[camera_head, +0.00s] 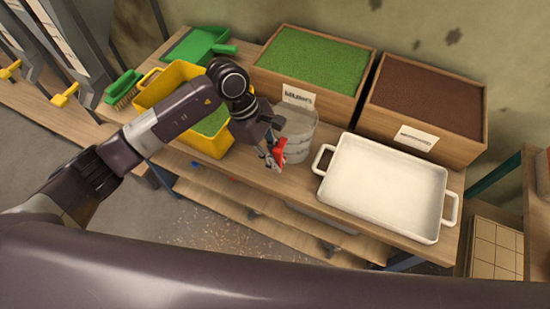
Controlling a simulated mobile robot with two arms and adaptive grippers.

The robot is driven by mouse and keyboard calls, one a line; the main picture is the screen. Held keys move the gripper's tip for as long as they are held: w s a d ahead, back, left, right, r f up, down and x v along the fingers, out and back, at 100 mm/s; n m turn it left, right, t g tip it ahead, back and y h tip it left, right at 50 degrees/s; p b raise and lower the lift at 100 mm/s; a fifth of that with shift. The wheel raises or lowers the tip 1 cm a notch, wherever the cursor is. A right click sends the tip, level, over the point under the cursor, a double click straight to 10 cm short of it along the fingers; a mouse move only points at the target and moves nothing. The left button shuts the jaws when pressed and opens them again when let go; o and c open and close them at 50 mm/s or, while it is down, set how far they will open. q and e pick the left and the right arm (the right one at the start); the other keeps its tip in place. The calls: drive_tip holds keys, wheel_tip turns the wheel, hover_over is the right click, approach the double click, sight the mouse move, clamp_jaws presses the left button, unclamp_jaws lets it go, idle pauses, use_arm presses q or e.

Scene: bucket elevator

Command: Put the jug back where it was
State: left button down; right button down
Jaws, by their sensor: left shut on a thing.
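The jug (299,130) is a pale grey, translucent round vessel. It stands upright on or just above the wooden bench, between the yellow bucket and the white tray, in front of the green-filled box. My left gripper (273,150) is at the jug's left front side and is shut on it, at a small red part that looks like its handle. The gripper hides part of the jug's left side. I cannot tell whether the jug's base touches the bench. My right gripper is not in view.
A yellow bucket (211,144) with green material stands left of the jug. A white two-handled tray (385,187) is close on the right. Wooden boxes of green (312,60) and brown (426,97) material stand behind. A green dustpan (196,45) and brush (124,88) lie at far left.

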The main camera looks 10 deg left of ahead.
use_arm(q)
drive_tip(key=shift+f+b, duration=0.2)
drive_tip(key=shift+b, duration=0.1)
drive_tip(key=c, duration=2)
unclamp_jaws()
drive_tip(key=shift+r, duration=0.1)
drive_tip(key=shift+r, duration=0.1)
drive_tip(key=shift+w+a+r, duration=0.1)
drive_tip(key=shift+r, duration=0.1)
drive_tip(key=b+v, duration=0.3)
drive_tip(key=v, duration=0.8)
drive_tip(key=shift+r, duration=0.35)
